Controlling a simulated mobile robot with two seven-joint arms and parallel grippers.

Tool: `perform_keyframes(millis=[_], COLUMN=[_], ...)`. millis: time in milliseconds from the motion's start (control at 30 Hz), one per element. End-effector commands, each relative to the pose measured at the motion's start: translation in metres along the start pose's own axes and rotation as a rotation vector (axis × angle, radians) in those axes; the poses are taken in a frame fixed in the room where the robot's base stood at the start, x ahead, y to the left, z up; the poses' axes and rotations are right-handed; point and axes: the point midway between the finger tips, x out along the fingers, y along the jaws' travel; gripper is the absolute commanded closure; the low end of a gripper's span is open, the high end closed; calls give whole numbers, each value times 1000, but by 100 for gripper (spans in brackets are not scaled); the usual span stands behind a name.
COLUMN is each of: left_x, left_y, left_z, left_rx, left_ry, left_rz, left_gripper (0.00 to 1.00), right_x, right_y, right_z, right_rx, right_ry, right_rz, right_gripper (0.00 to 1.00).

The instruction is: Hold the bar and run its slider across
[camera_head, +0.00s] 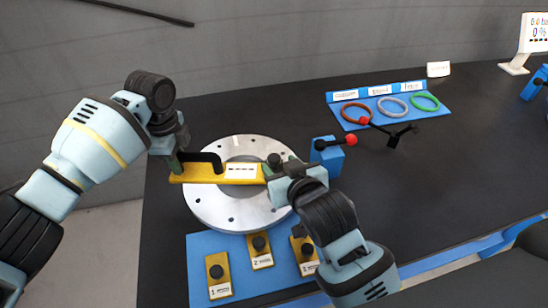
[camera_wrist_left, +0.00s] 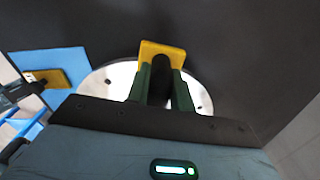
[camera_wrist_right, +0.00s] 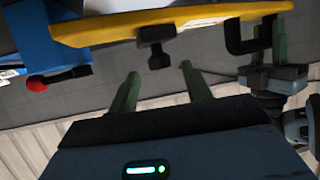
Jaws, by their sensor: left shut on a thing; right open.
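My left gripper (camera_head: 180,160) is shut on this handle, which shows between the green fingers in the left wrist view (camera_wrist_left: 161,82). The black slider knob (camera_head: 274,160) is at the bar's right end; it also shows in the right wrist view (camera_wrist_right: 155,35). My right gripper (camera_wrist_right: 158,85) is open and empty, its fingertips pointing at the knob, apart from it. In the head view its hand partly hides the bar's right end.
The silver ring (camera_head: 222,214) lies on the black table. A blue mat (camera_head: 240,282) with several yellow labelled pieces is in front. A blue block with a red-tipped lever (camera_head: 350,141) stands close right of my right gripper. Colored rings lie on a blue board (camera_head: 335,101) behind.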

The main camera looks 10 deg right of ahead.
Motion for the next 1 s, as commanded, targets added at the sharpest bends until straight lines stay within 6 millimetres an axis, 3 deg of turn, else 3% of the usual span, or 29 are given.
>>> perform_keyframes(millis=[300, 733, 1000], left_x=[1, 1, 1], left_y=[0, 0, 0], left_z=[0, 0, 0], left_rx=[-1, -1, 0], left_ry=[0, 0, 0], left_rz=[2, 2, 2], left_gripper=[100, 100, 100], right_x=[40, 48, 48], right_y=[0, 0, 0], right_z=[0, 0, 0], right_rx=[0, 1, 0], right_ry=[-1, 0, 0], right_rz=[1, 0, 0], right_gripper=[51, 51, 84])
